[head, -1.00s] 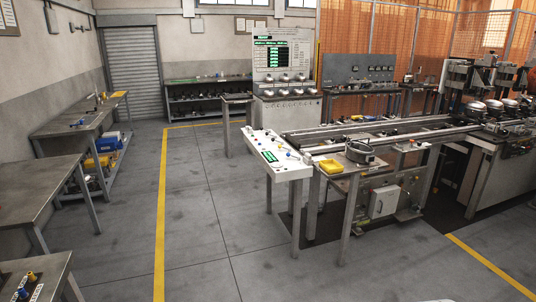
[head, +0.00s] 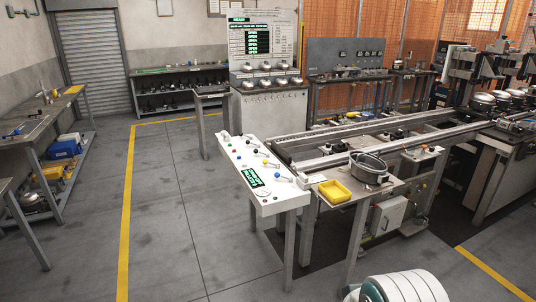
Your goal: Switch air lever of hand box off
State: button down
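A white console (head: 240,162) with a green-lit display (head: 252,178) and several small levers with coloured knobs stands near the middle of the head view. No label on it is readable, so I cannot tell whether it is the hand box or which lever is for air. The lever positions are too small to judge. My gripper is not in view. A white rounded part at the bottom edge looks like part of my arm.
A yellow tray (head: 335,191) and a round metal pot (head: 368,168) stand on the bench right of the console. A long rail line runs behind them to the right. A tall control panel (head: 268,110) stands behind. The floor left of the console is clear.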

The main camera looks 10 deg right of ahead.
aim_at(276, 174)
jog(key=i, duration=1.5)
jog(key=i+l+u, duration=0.2)
jog(key=i, duration=0.6)
jog(key=j, duration=0.1)
